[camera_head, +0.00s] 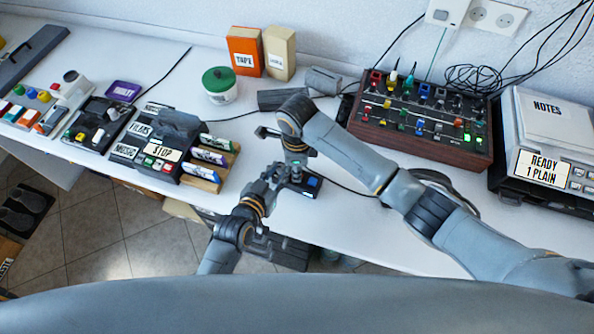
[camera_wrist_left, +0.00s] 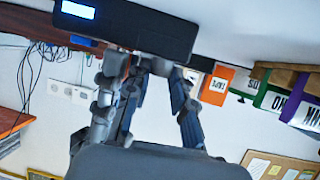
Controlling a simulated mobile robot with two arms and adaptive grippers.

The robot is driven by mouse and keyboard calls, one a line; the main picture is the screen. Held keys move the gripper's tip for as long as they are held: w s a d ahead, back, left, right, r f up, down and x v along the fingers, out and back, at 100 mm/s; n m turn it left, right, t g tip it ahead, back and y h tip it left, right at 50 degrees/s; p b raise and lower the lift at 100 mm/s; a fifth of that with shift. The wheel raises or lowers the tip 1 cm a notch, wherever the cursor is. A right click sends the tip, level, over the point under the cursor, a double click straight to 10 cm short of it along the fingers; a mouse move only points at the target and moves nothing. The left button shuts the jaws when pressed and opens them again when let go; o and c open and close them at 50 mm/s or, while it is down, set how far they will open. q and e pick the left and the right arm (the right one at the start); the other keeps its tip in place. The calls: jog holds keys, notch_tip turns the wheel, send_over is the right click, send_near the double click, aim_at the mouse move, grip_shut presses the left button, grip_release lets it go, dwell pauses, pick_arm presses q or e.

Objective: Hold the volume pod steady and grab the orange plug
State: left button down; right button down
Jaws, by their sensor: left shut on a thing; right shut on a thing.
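The volume pod (camera_head: 310,186) is a small dark box with a lit blue display, near the front edge of the white bench. In the left wrist view the pod (camera_wrist_left: 135,27) fills the top, its display at the upper left. My left gripper (camera_head: 279,180) comes in from the lower left and is shut on the pod's side; its fingers (camera_wrist_left: 155,65) reach the pod in the wrist view. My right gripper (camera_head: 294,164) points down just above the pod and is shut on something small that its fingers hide. I cannot make out the orange plug.
A wooden-sided mixer (camera_head: 420,118) with coloured knobs stands to the right, beside a grey unit (camera_head: 548,140). A cable runs right from the pod. A marker rack (camera_head: 207,165) is to the left, a green-lidded tub (camera_head: 219,86) behind.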

notch_tip(320, 180, up, 10)
jog(key=shift+f, duration=0.15)
pick_arm(q)
jog(key=c, duration=1.1)
grip_release()
jog(key=shift+o, duration=0.2)
jog(key=shift+s, duration=0.1)
jog(key=v, duration=1.1)
jog(key=shift+s+r, duration=0.3)
jog(key=shift+a, duration=0.25)
